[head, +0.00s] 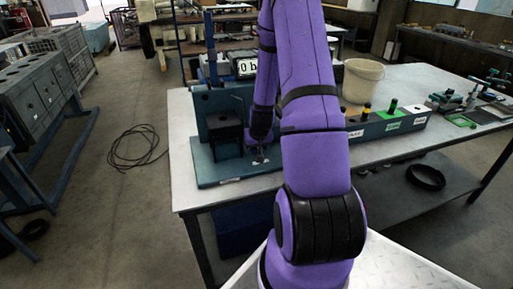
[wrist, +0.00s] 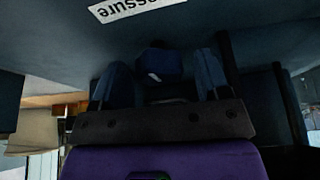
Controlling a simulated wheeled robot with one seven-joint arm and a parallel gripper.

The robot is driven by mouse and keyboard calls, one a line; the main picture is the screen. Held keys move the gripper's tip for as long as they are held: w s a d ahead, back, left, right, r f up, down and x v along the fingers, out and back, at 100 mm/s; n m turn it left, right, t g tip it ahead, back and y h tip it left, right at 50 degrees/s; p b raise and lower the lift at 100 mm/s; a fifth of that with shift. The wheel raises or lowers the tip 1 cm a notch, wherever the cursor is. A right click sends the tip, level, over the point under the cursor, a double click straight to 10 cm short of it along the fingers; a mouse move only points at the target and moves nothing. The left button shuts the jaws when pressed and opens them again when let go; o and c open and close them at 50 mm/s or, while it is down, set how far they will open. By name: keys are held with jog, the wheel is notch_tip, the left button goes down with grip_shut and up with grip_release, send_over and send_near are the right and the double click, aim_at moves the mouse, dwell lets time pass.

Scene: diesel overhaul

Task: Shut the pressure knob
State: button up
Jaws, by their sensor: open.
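The pressure knob (wrist: 160,63) is a dark blue, faceted knob with a small white mark. In the wrist view it sits between the two fingers of my gripper (wrist: 161,80), with a gap visible on each side. My gripper is open; whether a finger touches the knob is too dark to tell. A white label (wrist: 135,8) reading "pressure", upside down, is on the dark panel by the knob. In the head view my gripper (head: 259,155) points down at the teal test stand (head: 215,101) on the table. The knob cannot be made out there.
A display (head: 247,67) shows "0 b", partly hidden by my arm. A beige bucket (head: 362,80) and a teal box with several knobs and labels (head: 390,122) stand on the grey table (head: 430,85). A coiled cable (head: 135,148) lies on the floor at left.

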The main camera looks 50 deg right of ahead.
jog(key=shift+w+f, duration=0.1)
jog(key=shift+f, duration=0.1)
jog(key=c, duration=0.9)
jog(key=shift+m, duration=0.8)
jog(key=o, duration=0.9)
jog(key=shift+h, duration=0.3)
